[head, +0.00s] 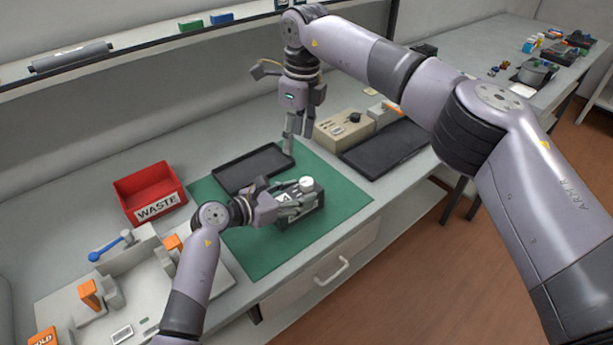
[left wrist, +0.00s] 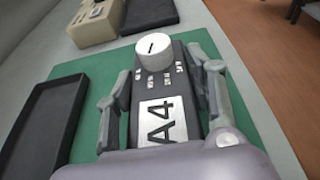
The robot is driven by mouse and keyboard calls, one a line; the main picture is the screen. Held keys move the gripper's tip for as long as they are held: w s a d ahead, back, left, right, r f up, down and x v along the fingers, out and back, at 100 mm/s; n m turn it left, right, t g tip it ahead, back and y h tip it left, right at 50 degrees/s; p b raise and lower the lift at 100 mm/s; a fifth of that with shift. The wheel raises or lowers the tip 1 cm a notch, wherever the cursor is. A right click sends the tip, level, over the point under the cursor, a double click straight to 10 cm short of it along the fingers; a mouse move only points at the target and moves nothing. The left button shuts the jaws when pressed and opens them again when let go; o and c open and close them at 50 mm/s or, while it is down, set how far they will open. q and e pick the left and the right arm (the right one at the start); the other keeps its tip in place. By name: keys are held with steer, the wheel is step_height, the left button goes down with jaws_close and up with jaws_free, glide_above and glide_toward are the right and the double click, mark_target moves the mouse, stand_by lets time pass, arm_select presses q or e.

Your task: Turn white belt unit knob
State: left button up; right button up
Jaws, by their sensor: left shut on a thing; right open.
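The belt unit is a dark box with a white A4 label; it lies on the green mat (head: 348,205) in the head view and in the left wrist view (left wrist: 144,127). Its white knob (head: 306,184) stands on top at the far end and also shows in the left wrist view (left wrist: 153,50), with a dark slot line across its face. My left gripper (head: 299,200) is shut on the belt unit, with a finger along each side; in the left wrist view the fingers (left wrist: 160,92) flank it. My right gripper (head: 294,140) is open and empty, above the mat's back edge, behind the knob.
A black tray (head: 235,181) lies on the mat behind the belt unit. A red WASTE bin (head: 150,192) stands at left. A beige box with a black dial (head: 335,133) and a dark tray (head: 362,161) are at back right. A white fixture with orange parts (head: 112,295) is front left.

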mark_target(306, 181)
arm_select(q)
steer(key=shift+f, duration=0.15)
arm_select(e)
steer(key=shift+h, duration=0.5)
steer(key=f, duration=0.4)
steer(key=d+f, duration=0.1)
steer(key=f, duration=0.3)
steer(key=d+f, duration=0.1)
steer(key=f, duration=0.3)
steer(key=shift+s+f, duration=0.15)
steer(key=shift+s, duration=0.05)
jaws_close()
steer(key=shift+m, duration=0.7)
jaws_free()
